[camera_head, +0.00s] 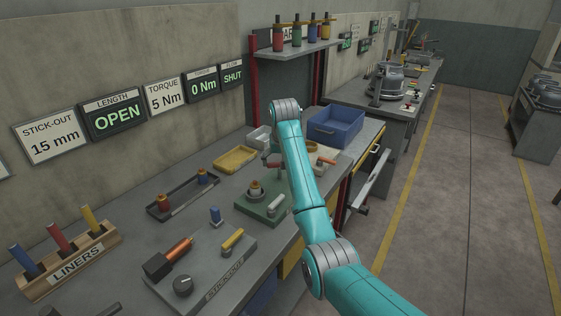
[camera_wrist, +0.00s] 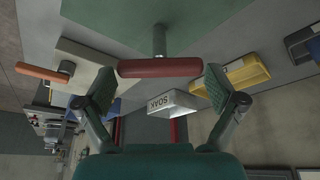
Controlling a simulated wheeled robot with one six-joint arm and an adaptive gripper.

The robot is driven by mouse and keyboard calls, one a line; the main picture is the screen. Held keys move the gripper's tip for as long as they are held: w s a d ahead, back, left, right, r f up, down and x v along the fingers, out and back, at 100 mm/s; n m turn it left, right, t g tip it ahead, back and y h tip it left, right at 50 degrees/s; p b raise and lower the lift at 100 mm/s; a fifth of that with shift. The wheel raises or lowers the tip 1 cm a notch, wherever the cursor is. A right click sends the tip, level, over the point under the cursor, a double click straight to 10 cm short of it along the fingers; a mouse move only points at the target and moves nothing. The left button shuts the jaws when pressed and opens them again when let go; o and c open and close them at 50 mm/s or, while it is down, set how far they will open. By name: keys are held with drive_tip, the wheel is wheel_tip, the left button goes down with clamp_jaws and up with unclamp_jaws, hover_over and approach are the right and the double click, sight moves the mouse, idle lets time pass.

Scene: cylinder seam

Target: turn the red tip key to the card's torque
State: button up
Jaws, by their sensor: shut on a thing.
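The red tip key (camera_wrist: 158,68) is a red crossbar with a grey shaft, seen in the wrist view. My gripper (camera_wrist: 158,84) has a finger at each end of the crossbar and is shut on it. In the head view my gripper (camera_head: 272,150) is over the bench by the green plate (camera_head: 246,206), partly hidden by my arm. The key's lower tip cannot be made out. The torque card (camera_head: 165,98) reads 5 Nm. The display beside it (camera_head: 203,86) reads 0 Nm.
A small orange-handled tool (camera_head: 325,160) lies right of my arm, near a blue bin (camera_head: 335,125). A yellow tray (camera_head: 235,159) and a dark tray (camera_head: 182,196) are to the left. A box marked SOAK (camera_wrist: 172,103) is in the wrist view. The floor aisle is clear.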

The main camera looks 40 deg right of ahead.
drive_tip(key=shift+m, duration=0.7)
drive_tip(key=o, duration=0.8)
drive_tip(key=shift+h, duration=0.3)
drive_tip(key=shift+v, duration=3.75)
drive_tip(key=shift+w, duration=0.1)
